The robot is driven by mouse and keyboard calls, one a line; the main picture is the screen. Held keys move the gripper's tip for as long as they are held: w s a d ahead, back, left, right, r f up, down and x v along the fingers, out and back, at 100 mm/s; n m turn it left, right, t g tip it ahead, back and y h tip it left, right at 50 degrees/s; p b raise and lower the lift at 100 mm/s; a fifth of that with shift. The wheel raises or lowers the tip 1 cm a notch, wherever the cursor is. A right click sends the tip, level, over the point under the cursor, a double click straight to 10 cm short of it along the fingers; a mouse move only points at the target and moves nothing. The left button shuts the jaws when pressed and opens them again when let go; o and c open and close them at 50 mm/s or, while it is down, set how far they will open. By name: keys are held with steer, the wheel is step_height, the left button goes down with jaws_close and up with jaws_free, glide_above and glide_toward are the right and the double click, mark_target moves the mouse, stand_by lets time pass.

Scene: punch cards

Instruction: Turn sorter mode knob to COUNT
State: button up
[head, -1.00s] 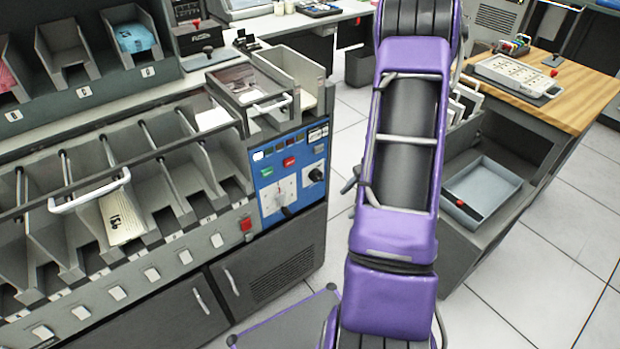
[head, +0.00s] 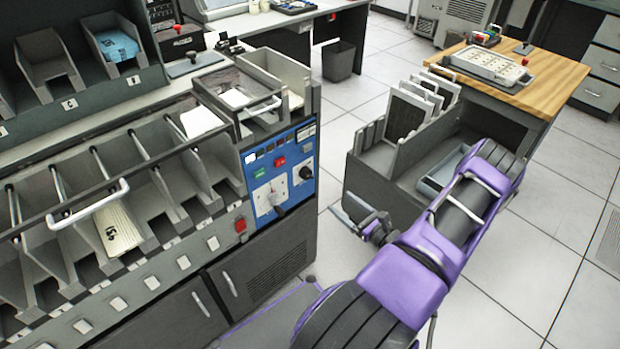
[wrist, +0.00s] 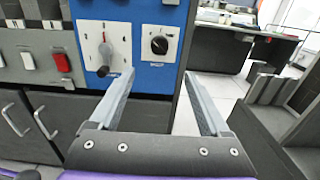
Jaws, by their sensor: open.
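The sorter's blue control panel (head: 278,165) is on the end of the grey machine. It carries a white dial plate with a lever (head: 270,197) and, to its right, a round black knob (head: 304,173). In the wrist view the lever (wrist: 104,52) hangs downward, and the black knob (wrist: 158,45) has a light mark at its left side. The labels around both are too small to read. My gripper (wrist: 160,76) is open and empty, apart from the panel. In the wrist picture the black knob appears above and between its fingertips.
A red switch (wrist: 63,62) is left of the panel. Cabinet doors with handles (head: 229,283) are below. Open tiled floor (head: 350,130) separates sorter and cart.

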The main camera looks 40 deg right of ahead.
mark_target(310, 177)
steer(key=w, duration=0.9)
steer(key=w+a, duration=0.1)
steer(key=w, duration=0.4)
steer(key=shift+w+a, duration=0.1)
steer(key=shift+w, duration=0.25)
jaws_close()
